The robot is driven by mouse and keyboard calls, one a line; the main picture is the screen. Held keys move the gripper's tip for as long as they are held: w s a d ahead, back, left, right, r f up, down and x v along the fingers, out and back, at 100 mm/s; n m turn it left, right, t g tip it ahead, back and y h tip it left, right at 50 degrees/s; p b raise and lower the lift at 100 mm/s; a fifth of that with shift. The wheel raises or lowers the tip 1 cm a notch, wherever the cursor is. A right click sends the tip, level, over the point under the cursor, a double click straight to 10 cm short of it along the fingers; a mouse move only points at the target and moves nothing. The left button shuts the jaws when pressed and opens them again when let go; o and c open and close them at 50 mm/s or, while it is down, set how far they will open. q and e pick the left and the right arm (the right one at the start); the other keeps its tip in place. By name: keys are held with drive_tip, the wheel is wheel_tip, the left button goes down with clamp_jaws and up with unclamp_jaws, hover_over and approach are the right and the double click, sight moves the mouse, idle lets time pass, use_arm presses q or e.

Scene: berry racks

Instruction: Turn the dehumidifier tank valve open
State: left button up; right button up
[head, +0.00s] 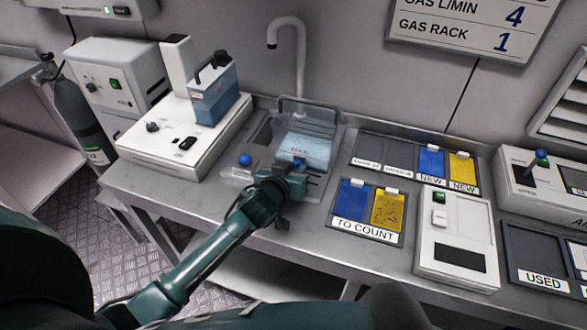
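A clear container (305,142) with pale blue contents and a red-lettered label stands in front of the curved tap. A blue knob (298,163) shows at its lower front, partly behind my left gripper (291,180). My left gripper is close against the container's front at this knob. Its fingers are small and partly hidden, so I cannot tell whether it is open or touches the knob. A second blue knob (246,160) sits to the left, apart from the gripper. A blue-filled tank (214,96) with a black handle stands on a white machine (168,140). I cannot tell which knob is the valve. My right gripper is out of view.
A curved tap (300,55) rises behind the container. To the right lie a TO COUNT tray (363,237) with blue and yellow cards, a rack of NEW cards (431,161) and a white box (456,243) with a green button. A gas cylinder (80,118) stands far left.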

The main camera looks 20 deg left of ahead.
use_arm(q)
clamp_jaws()
drive_tip(key=shift+m+y, duration=0.5)
drive_tip(key=shift+m, duration=0.1)
drive_tip(key=shift+o, duration=2.4)
unclamp_jaws()
drive_tip(key=v, duration=1.3)
